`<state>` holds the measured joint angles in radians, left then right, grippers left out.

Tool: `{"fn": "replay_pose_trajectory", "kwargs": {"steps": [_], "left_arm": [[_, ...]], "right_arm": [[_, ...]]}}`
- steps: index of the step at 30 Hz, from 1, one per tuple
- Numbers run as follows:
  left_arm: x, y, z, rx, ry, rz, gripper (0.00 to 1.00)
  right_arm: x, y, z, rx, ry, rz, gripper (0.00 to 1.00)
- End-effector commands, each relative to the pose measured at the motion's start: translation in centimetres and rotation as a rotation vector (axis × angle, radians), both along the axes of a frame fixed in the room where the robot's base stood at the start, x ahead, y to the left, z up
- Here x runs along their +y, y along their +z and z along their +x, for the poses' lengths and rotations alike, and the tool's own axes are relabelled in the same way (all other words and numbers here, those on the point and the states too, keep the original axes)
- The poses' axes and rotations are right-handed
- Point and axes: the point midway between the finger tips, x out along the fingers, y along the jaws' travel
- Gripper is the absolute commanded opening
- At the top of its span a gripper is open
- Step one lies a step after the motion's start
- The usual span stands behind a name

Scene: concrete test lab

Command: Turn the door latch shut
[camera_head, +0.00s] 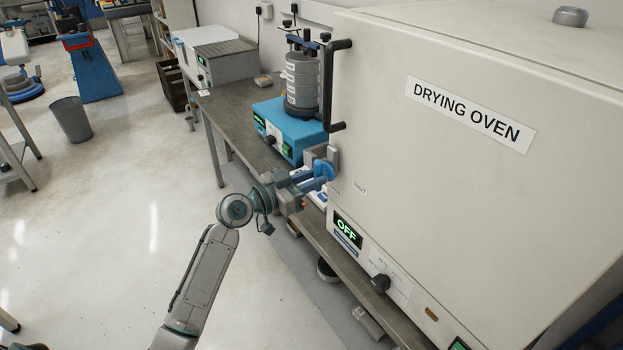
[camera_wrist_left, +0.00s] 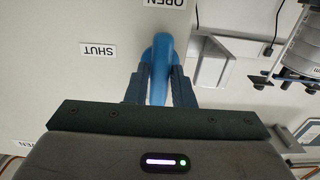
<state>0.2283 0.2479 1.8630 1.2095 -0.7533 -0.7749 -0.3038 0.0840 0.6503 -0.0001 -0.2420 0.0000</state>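The drying oven (camera_head: 440,165) fills the right of the head view. The blue door latch (camera_head: 323,170) sits at the left edge of its front, below the black door handle (camera_head: 331,85). My left gripper (camera_head: 314,176) is at the latch. In the left wrist view, the blue latch (camera_wrist_left: 162,55) stands between the two fingers of my left gripper (camera_wrist_left: 161,80), which appear closed against both its sides. An upside-down SHUT label (camera_wrist_left: 98,49) is left of the latch, and an OPEN label (camera_wrist_left: 165,3) is at the top edge. My right gripper is not in view.
A blue shaker base (camera_head: 290,130) carrying a sieve stack (camera_head: 302,82) stands on the bench (camera_head: 232,108) close beyond my left gripper. Open floor (camera_head: 110,200) lies to the left.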

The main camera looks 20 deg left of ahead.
Motion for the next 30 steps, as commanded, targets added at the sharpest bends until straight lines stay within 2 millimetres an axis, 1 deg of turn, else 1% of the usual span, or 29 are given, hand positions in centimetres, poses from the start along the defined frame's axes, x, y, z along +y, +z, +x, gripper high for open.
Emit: {"fn": "replay_pose_trajectory", "kwargs": {"steps": [8,14,24,30], "left_arm": [[0.0,-0.03,-0.01,0.024,0.0,-0.031,0.0],[-0.01,-0.06,-0.01,0.09,0.0,-0.114,0.0],[-0.04,0.03,-0.03,0.279,0.0,-0.354,0.0],[-0.06,0.08,-0.04,0.396,0.001,-0.505,0.0]], "right_arm": [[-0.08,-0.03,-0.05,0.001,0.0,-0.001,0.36],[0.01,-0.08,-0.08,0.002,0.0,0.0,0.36],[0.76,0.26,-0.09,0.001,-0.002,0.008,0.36],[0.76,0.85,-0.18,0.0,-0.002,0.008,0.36]]}}
